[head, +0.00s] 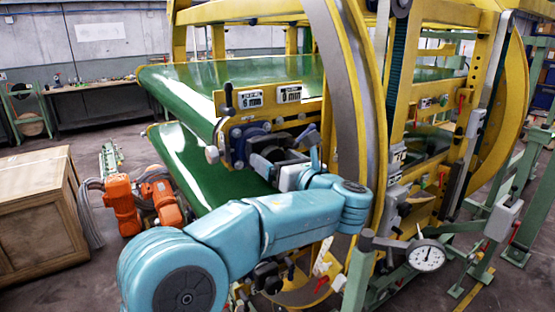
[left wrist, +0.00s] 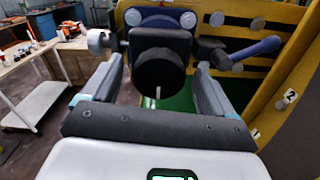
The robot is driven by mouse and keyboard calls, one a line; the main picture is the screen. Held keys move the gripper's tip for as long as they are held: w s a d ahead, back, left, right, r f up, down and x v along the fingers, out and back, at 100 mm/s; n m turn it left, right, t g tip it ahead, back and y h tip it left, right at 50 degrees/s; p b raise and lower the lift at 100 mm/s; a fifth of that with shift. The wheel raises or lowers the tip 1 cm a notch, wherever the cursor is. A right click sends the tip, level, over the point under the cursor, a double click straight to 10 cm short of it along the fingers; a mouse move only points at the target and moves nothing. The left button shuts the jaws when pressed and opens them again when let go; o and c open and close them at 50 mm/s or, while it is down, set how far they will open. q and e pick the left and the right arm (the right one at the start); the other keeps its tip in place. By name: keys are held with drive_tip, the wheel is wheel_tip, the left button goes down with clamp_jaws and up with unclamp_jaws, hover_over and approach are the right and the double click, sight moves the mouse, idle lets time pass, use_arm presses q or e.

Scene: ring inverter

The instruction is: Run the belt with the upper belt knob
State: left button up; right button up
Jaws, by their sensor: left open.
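A round black knob (left wrist: 160,75), which looks like the upper belt knob, sits on a dark block on the yellow frame. My left gripper (left wrist: 159,78) is open, with one finger on each side of the knob. Gaps show between the fingers and the knob, and I cannot tell whether the fingertips reach past its face. In the head view my left gripper (head: 278,158) is at the end of the upper green belt (head: 235,75), and it largely hides the knob there. My right gripper is not in view.
A blue-handled lever (left wrist: 255,50) lies right of the knob, and a grey cylinder (left wrist: 100,40) lies left. The lower green belt (head: 195,165) runs beneath. A dial gauge (head: 426,256) stands front right. A wooden crate (head: 40,215) and orange units (head: 122,205) are at left.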

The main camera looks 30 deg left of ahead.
use_arm(q)
drive_tip(key=shift+a, duration=0.2)
drive_tip(key=c, duration=0.5)
drive_tip(key=shift+f, duration=0.1)
drive_tip(key=c, duration=0.6)
drive_tip(key=shift+o, duration=0.2)
drive_tip(key=shift+n+b, duration=0.3)
drive_tip(key=shift+n, duration=0.1)
drive_tip(key=m+b, duration=0.5)
drive_tip(key=m, duration=0.6)
drive_tip(key=m+b, duration=0.6)
drive_tip(key=m, duration=0.6)
drive_tip(key=m+b, duration=0.6)
drive_tip(key=m, duration=0.5)
drive_tip(key=shift+d+f, duration=0.1)
drive_tip(key=shift+f, duration=0.15)
